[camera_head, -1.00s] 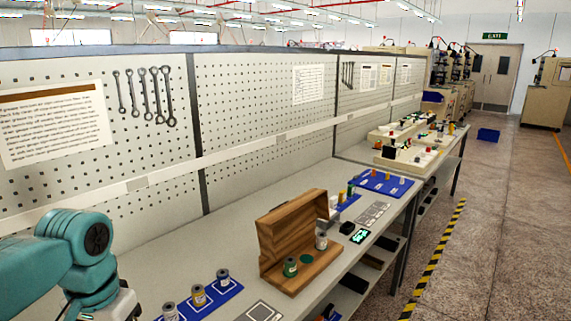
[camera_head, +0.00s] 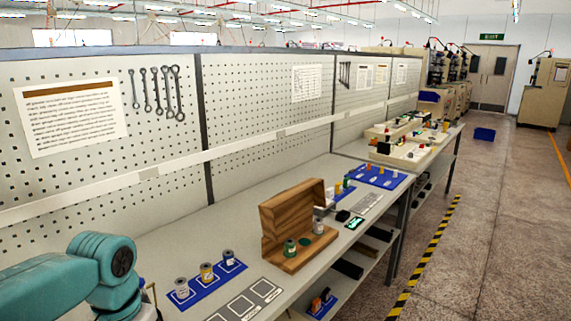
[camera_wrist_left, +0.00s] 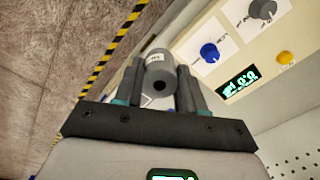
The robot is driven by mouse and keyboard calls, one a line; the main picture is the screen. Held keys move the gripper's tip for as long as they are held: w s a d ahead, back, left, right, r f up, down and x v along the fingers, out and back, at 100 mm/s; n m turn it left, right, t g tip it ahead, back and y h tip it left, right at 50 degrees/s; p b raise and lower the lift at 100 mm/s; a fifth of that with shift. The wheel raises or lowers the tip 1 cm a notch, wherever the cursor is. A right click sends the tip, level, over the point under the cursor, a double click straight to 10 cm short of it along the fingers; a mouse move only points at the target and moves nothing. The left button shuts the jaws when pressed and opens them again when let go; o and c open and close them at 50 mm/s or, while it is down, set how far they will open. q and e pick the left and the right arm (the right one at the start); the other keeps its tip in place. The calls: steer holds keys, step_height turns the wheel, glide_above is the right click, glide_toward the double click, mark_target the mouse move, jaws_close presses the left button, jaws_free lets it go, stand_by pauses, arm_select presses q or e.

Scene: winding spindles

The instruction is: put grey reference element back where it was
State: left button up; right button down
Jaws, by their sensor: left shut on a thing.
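My left gripper (camera_wrist_left: 160,82) is shut on a grey cylindrical element (camera_wrist_left: 158,68) with a light label; its round end with a dark hole faces the wrist camera. In the head view my left arm is at the lower left, with the fingers and held element out of sight. To its right on the bench, a wooden stand (camera_head: 278,221) with a raised back holds a green-banded element (camera_head: 290,248) and a grey element (camera_head: 318,226). A bare green round spot (camera_head: 304,242) shows between them. My right gripper is not in view.
A blue mat (camera_head: 210,286) near my arm carries grey, yellow and blue-banded cylinders. Grey framed squares (camera_head: 245,303) lie in front of it. Farther along are a small display (camera_head: 355,222) and another blue mat (camera_head: 377,177). The wrist view shows a knobbed panel (camera_wrist_left: 225,48). A pegboard wall stands behind the bench.

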arm_select(q)
steer(key=w+d+f+n, duration=0.1)
steer(key=d+f, duration=0.1)
steer(key=f, duration=0.5)
steer(key=w+d+f+n, duration=0.1)
steer(key=w+d+f, duration=0.1)
steer(key=f, duration=0.4)
steer(key=shift+w+d+f, duration=0.15)
steer(key=shift+d+f, duration=0.25)
steer(key=shift+d, duration=0.4)
